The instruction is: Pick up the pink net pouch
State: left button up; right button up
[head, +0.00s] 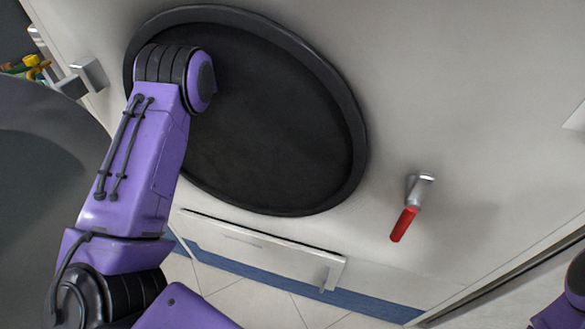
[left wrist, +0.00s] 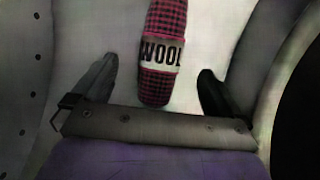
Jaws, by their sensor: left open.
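The pink net pouch (left wrist: 158,88) shows in the left wrist view as a long pink and black checked bundle with a pale band reading "WOOL". Its far end is cut off by the top edge of the picture. My left gripper (left wrist: 158,65) is open, with one dark finger on each side of the pouch and a gap on both sides. The pouch's near end lies between the fingers, close to the palm. In the head view my left arm reaches into the dark round opening, and its gripper is hidden there. My right gripper is not in view.
The round opening (head: 270,125) has a thick black rim in a white machine front. A red-handled lever (head: 404,222) sticks out at its right, and a flap (head: 262,250) lies below. In the left wrist view a wall with small holes (left wrist: 30,75) stands close at the left.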

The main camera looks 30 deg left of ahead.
aim_at(278, 155)
pick_arm(q)
jog(key=x, duration=0.3)
jog(key=p+x, duration=0.1)
jog(key=x, duration=0.2)
jog(key=a+p+x, duration=0.1)
jog(key=x, duration=0.3)
jog(key=shift+s+f, duration=0.15)
jog(key=shift+s, duration=0.15)
jog(key=shift+d+f, duration=0.1)
jog(key=shift+f, duration=0.15)
jog(key=shift+r, duration=0.1)
jog(key=c, duration=1.2)
jog(key=shift+w+r, duration=0.1)
